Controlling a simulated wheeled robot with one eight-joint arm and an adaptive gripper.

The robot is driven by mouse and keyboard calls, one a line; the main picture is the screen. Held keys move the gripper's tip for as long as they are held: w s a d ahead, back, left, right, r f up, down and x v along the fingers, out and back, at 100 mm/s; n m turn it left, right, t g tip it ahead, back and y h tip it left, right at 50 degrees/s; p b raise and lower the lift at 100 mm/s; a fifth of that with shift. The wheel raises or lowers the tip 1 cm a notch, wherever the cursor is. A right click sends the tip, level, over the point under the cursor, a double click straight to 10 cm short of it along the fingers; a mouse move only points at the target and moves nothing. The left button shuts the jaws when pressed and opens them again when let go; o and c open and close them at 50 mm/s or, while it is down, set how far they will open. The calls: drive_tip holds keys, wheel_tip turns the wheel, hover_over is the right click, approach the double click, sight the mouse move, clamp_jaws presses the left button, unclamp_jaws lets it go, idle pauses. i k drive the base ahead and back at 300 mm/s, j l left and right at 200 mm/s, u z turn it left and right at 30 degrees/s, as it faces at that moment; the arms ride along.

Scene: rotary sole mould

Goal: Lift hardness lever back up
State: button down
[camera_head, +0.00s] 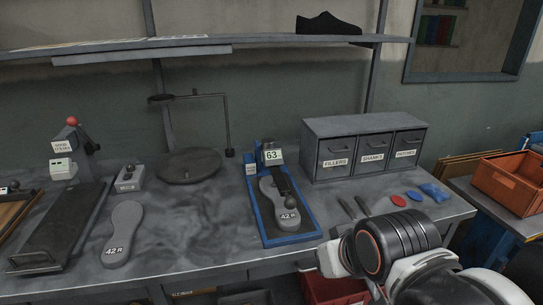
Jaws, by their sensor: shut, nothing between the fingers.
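The hardness tester (272,157) stands at the back of a blue-edged tray (256,216) on the bench and reads 63. Its dark lever (283,184) slopes down toward the front, with a round black knob (290,202) low over a grey sole marked 42 R (288,219). I cannot tell whether the lever touches the sole. My gripper (322,258) is at the lower right, in front of the tray and to the right of the knob, apart from the lever. It looks shut and empty; my wrist and arm hide much of it.
A grey drawer cabinet (352,124) stands right of the tester. A second sole (123,228) and a round stand (188,165) are left. A shelf (240,39) runs above.

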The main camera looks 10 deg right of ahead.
sight(273, 157)
drive_tip(key=i+l+z, duration=0.45)
drive_tip(key=i+l, duration=0.2)
drive_tip(key=i, duration=0.15)
